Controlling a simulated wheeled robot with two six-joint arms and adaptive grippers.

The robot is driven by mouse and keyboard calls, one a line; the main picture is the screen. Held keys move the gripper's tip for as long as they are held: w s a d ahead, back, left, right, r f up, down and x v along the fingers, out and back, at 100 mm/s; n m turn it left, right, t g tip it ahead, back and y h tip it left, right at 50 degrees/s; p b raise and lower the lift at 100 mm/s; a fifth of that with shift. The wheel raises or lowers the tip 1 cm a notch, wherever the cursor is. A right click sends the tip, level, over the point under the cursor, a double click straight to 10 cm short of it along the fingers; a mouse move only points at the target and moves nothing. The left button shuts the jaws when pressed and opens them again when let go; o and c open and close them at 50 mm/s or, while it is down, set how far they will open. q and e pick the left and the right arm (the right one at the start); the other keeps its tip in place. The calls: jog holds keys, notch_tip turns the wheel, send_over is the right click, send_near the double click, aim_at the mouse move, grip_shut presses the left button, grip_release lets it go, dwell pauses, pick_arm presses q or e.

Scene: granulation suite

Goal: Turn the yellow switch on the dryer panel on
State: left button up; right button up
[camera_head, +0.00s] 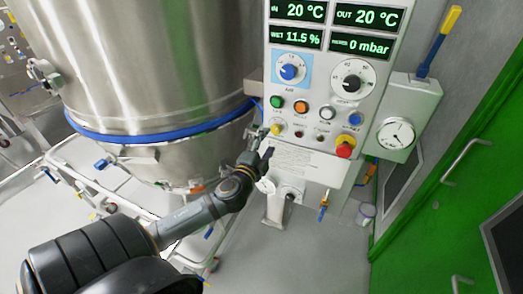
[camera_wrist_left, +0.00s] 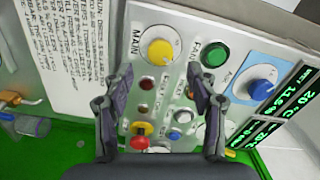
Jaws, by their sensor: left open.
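The yellow switch (camera_head: 277,129) is a round yellow knob low on the left side of the pale dryer panel (camera_head: 318,98). In the left wrist view the yellow switch (camera_wrist_left: 160,48) sits on a pale round plate beside the word MAIN. I cannot tell which way it is turned. My left gripper (camera_head: 265,143) is just in front of the panel's lower left, close to the switch. In the left wrist view the open fingers of my left gripper (camera_wrist_left: 160,74) are spread to either side of the switch's line, with nothing between them. My right gripper is not in view.
A green button (camera_head: 276,102) and a blue knob (camera_head: 289,71) are above the switch. A red stop button (camera_head: 345,146) is to its right. A large steel vessel (camera_head: 150,60) stands left of the panel. A gauge box (camera_head: 410,105) is on the right.

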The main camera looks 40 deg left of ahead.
pick_arm(q)
jog(key=v, duration=0.5)
jog(key=shift+s+d, duration=0.1)
jog(key=shift+s, duration=0.1)
